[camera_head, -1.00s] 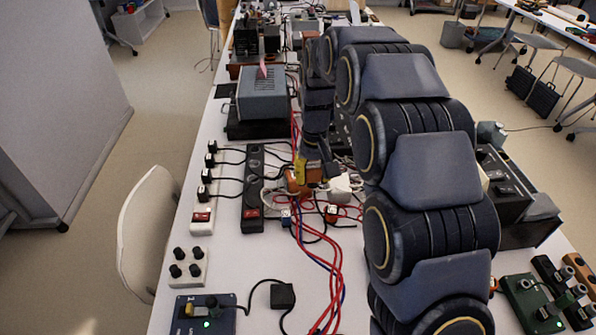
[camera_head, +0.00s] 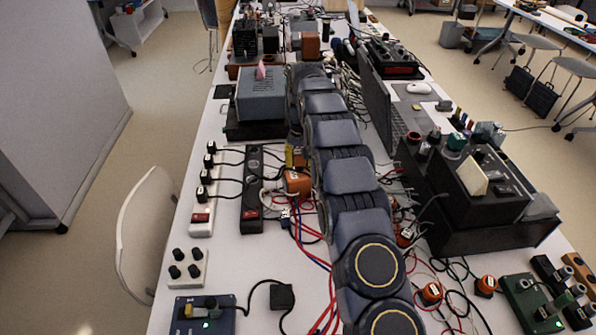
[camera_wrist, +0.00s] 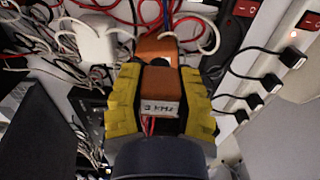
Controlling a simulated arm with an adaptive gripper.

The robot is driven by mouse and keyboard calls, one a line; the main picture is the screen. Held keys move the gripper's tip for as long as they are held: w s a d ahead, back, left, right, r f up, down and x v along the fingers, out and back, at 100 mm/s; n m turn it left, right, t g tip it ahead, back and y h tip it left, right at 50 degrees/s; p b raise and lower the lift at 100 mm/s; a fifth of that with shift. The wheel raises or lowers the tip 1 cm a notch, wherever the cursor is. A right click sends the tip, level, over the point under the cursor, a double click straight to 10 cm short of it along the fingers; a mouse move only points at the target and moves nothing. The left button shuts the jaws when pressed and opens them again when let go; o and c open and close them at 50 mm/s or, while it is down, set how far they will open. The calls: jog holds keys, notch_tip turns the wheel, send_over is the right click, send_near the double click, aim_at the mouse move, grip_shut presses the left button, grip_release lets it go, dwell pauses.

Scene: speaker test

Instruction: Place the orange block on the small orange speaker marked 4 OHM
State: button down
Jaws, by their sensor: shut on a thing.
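My gripper (camera_wrist: 160,98) is shut on an orange block (camera_wrist: 161,79) with a white label reading "3 KHz", held between the yellow fingers in the wrist view. In the head view a yellow finger (camera_head: 289,156) shows left of my arm. A larger orange box (camera_head: 297,182) sits on the table just in front of it; an orange surface (camera_wrist: 157,48) also shows beyond the block in the wrist view. I cannot tell the gap between them. Small round orange-topped parts (camera_head: 431,293) (camera_head: 485,285) lie at the front right. No 4 OHM marking is readable.
Red, blue and white wires (camera_head: 322,262) crowd the table around the orange box. A black power strip (camera_head: 252,205) and white strip (camera_head: 201,218) with plugs lie left. A laptop (camera_head: 376,98) and black equipment box (camera_head: 470,215) stand right. A grey box (camera_head: 262,98) stands behind.

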aim_at(298, 181)
jog(key=shift+w+a+f, duration=0.1)
jog(key=shift+w+f, duration=1.2)
jog(key=shift+f, duration=1.75)
jog(key=c, duration=0.8)
grip_release()
jog(key=shift+f, duration=0.15)
notch_tip(298, 181, up, 6)
jog(key=shift+f, duration=0.1)
jog(key=shift+r, duration=1)
jog(key=shift+s, duration=0.1)
